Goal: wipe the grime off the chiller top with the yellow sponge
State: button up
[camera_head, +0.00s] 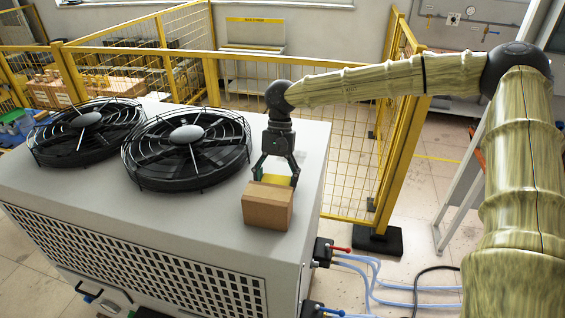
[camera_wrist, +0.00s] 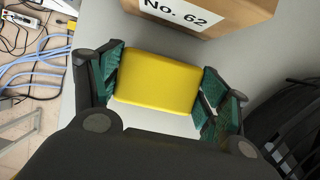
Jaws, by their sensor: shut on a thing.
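The yellow sponge (camera_wrist: 157,81) is held between the green-padded fingers of my gripper (camera_wrist: 160,85) in the wrist view. In the head view the sponge (camera_head: 274,180) shows partly behind a cardboard box, between the fingertips of my gripper (camera_head: 276,179). My gripper points down over the right part of the grey chiller top (camera_head: 190,218). I cannot tell whether the sponge touches the surface. A faint pale patch shows near the gripper's right side in the head view. I cannot make out clear grime; some may be hidden by the gripper or box.
The cardboard box (camera_head: 267,209), labelled "No. 62", stands on the chiller top close to the sponge. Two black caged fans (camera_head: 187,147) and (camera_head: 88,130) take up the left and middle. Yellow fencing (camera_head: 350,150) stands behind and right. Blue hoses (camera_head: 375,285) lie below right.

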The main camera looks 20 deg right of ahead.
jog(key=shift+r, duration=0.9)
jog(key=shift+w+a+r, duration=0.15)
jog(key=shift+w+r, duration=0.05)
jog(key=shift+r, duration=0.3)
jog(key=shift+w+a+r, duration=0.15)
jog(key=shift+r, duration=2.15)
jog(key=shift+s, duration=0.1)
